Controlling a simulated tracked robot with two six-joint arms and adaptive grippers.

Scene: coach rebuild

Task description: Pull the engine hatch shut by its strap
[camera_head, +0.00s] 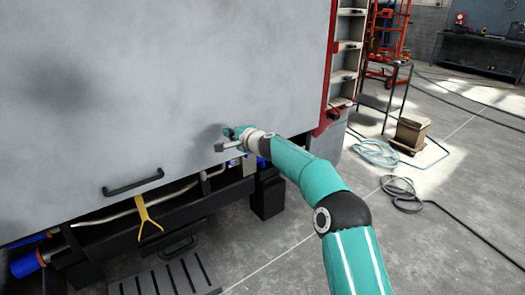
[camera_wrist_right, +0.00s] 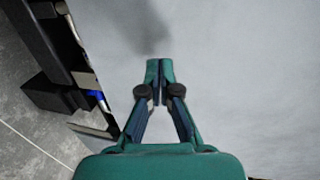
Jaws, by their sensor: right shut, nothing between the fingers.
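The engine hatch (camera_head: 150,75) is a large pale grey panel filling the left of the head view. Its lower edge hangs above a dark bay. A black bar handle (camera_head: 133,182) is fixed near that edge. My right gripper (camera_head: 232,133) is in front of the hatch's lower right part, up and right of the strap. In the right wrist view its fingertips (camera_wrist_right: 159,72) are together and empty against the grey panel. My left gripper is out of view.
Under the hatch are pale pipes, blue-ended parts (camera_head: 27,263) and a slotted dark step (camera_head: 165,278). A red-framed shelf bay (camera_head: 346,60) stands right of the hatch. A cardboard box (camera_head: 411,131) and hoses (camera_head: 403,194) lie on the floor at right.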

